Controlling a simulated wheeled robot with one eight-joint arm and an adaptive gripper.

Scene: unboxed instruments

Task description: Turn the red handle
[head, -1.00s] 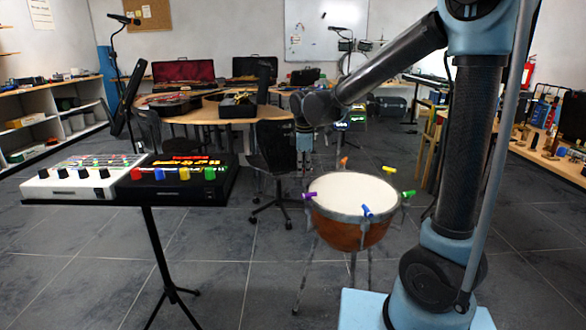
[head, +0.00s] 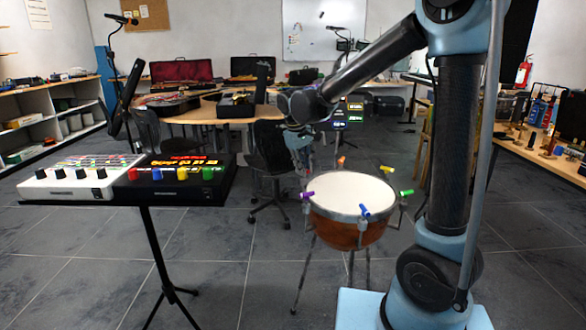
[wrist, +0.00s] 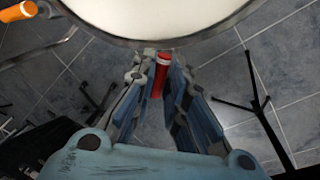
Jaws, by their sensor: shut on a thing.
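The kettledrum (head: 345,230) has a white head, a copper-brown bowl and coloured handles around its rim. The red handle (wrist: 161,77) shows in the wrist view just below the drum's rim, between my fingertips. My gripper (wrist: 160,76) is shut on it, with a finger on each side. In the head view, my gripper (head: 303,155) is at the far left side of the drum, and I cannot make out the red handle there. The orange handle (wrist: 18,11) is at the top left of the wrist view.
Purple (head: 307,195), blue (head: 364,210), green (head: 406,193) and yellow (head: 387,169) handles also ring the rim. A black chair (head: 272,155) is close behind my gripper. A stand with a control panel (head: 180,180) is at left. Floor is clear in front.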

